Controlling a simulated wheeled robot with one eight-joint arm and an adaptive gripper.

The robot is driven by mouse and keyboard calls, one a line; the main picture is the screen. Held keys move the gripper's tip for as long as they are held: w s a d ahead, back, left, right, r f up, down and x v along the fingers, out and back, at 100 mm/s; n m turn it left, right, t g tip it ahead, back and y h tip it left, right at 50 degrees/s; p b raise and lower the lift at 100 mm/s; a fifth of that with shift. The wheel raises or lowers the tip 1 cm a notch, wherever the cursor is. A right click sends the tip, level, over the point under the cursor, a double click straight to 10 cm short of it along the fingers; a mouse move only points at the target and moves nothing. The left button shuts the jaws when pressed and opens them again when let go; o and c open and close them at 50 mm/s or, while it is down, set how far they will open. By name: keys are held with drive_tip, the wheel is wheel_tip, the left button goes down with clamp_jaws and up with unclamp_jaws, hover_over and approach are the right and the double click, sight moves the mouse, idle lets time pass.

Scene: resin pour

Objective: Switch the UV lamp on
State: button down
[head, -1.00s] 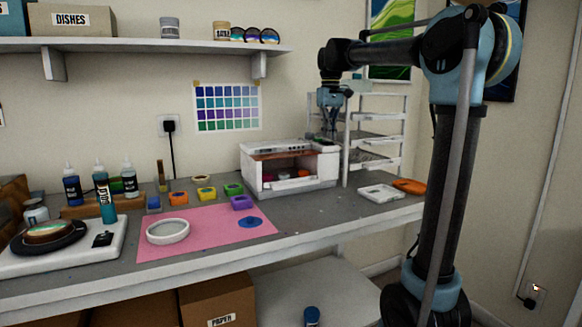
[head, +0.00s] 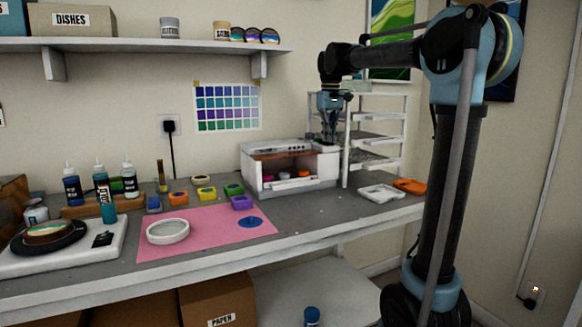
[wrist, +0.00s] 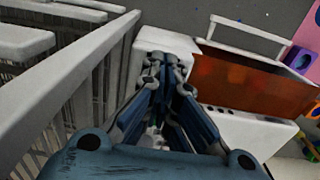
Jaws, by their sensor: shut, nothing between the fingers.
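The UV lamp (head: 262,176) is a white box-shaped unit on the bench against the wall, with an orange-brown front panel and an open front. Small red, purple and pale items show inside it. In the wrist view the lamp's orange panel (wrist: 248,82) and white top edge (wrist: 238,122) lie to the right of my gripper. My gripper (head: 329,138) is shut and empty, pointing down over the right end of the lamp. In the wrist view its closed fingertips (wrist: 168,62) are over the lamp's white end; whether they touch it I cannot tell.
A white wire rack (head: 376,140) stands close on the lamp's right and fills the left of the wrist view. A white tray (head: 381,193) and an orange item (head: 409,186) lie to the right. A pink mat (head: 205,240) with a round white mould (head: 168,231) lies left.

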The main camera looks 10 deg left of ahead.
drive_tip(key=shift+r, duration=3.45)
